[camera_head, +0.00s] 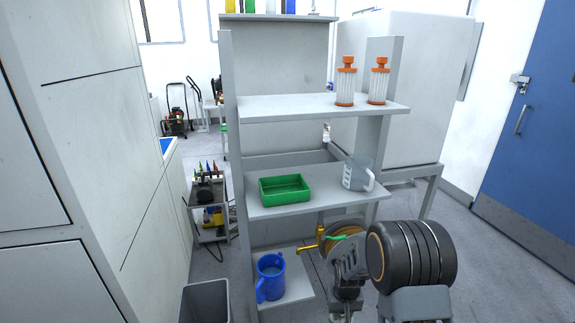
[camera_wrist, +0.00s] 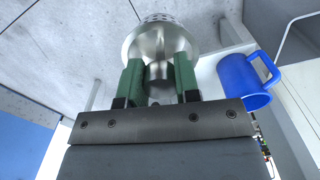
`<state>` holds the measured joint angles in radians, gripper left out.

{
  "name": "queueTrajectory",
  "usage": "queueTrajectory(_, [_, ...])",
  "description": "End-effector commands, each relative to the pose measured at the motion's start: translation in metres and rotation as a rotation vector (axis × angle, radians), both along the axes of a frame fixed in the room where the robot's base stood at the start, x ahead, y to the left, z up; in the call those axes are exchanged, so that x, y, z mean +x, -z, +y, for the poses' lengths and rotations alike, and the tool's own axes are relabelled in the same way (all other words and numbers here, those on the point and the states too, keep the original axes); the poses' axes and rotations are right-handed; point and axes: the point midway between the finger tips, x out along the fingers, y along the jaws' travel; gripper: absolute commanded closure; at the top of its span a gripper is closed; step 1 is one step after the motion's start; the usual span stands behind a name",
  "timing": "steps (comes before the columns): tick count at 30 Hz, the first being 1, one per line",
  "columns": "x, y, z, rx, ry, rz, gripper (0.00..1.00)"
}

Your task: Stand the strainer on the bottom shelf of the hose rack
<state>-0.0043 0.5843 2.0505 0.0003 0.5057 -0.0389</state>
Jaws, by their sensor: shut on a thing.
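The strainer (camera_wrist: 158,42), a silver metal piece with a perforated wide end, shows at the top of the wrist view. My gripper (camera_wrist: 158,66) is shut on its narrow part, with one green finger on each side. In the head view I cannot clearly make out the strainer behind my arm. The grey hose rack (camera_head: 230,130) stands ahead. Its bottom shelf (camera_head: 297,288) is low, near the floor, and partly hidden at the right. In the wrist view a pale shelf surface (camera_wrist: 210,75) lies beyond the strainer, and I cannot tell whether they touch.
A blue jug (camera_head: 270,277) stands on the bottom shelf; it also shows in the wrist view (camera_wrist: 243,82). The middle shelf holds a green tray (camera_head: 285,189) and a grey jug (camera_head: 358,175). Two orange-capped filters (camera_head: 346,82) stand above. A grey bin (camera_head: 206,301) is at the left.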

Motion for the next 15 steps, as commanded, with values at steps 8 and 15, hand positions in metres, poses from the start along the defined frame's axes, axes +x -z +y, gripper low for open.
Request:
queueTrajectory(8, [-0.010, -0.030, 0.000, 0.000, 0.035, 0.001, 0.96])
queueTrajectory(15, [-0.012, -0.032, 0.000, 0.000, 0.044, 0.000, 0.96])
